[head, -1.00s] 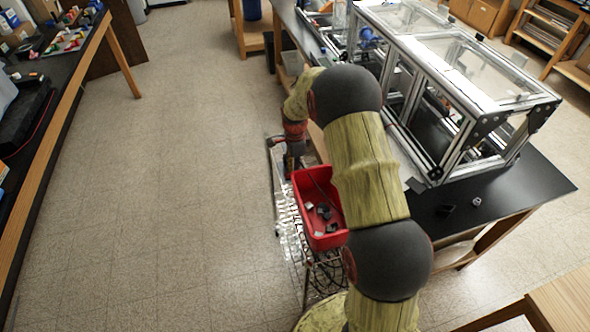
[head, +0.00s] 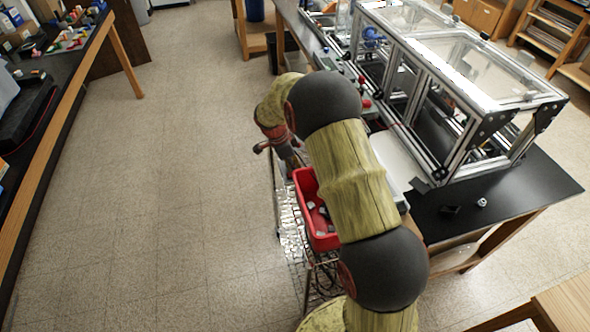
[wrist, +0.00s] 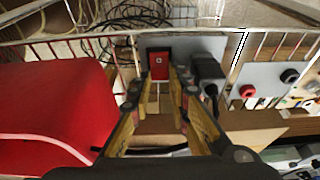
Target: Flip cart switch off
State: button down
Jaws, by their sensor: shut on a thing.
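In the wrist view, a small red switch block (wrist: 159,64) with a pale mark is at top centre, in front of a grey panel (wrist: 205,45). My gripper (wrist: 161,78) reaches up to it, with its two orange-yellow fingers at the block's left and right sides. The fingers are shut on the red block. Whether the switch is on or off cannot be told. In the head view, my gripper is mostly hidden by my arm above the wire cart (head: 287,215).
A red bin (head: 303,181) with small dark parts sits on the cart; it fills the left of the wrist view (wrist: 50,110). Wire rails and black cables (wrist: 120,20) lie around the switch. A black bench with an extrusion frame (head: 470,85) stands right. Floor at left is clear.

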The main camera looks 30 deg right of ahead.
jog(key=c, duration=2)
grip_release()
jog(key=shift+o, duration=0.2)
jog(key=v, duration=1.2)
jog(key=shift+r, duration=0.15)
jog(key=s+a+r+n+t+y, duration=0.1)
jog(key=s+a+r+n+t, duration=0.15)
jog(key=s+r+n, duration=0.4)
jog(key=s+a+r+n+t+y, duration=0.1)
jog(key=s+a+r+n, duration=0.2)
jog(key=s+r, duration=0.6)
jog(key=s+a+n+t+y+b, duration=0.1)
jog(key=s+a+n+t, duration=0.2)
jog(key=s+n, duration=0.7)
jog(key=s+a, duration=0.1)
jog(key=s, duration=0.7)
jog(key=shift+s+a+n, duration=0.15)
jog(key=shift+a+n, duration=0.2)
jog(key=shift+a, duration=0.05)
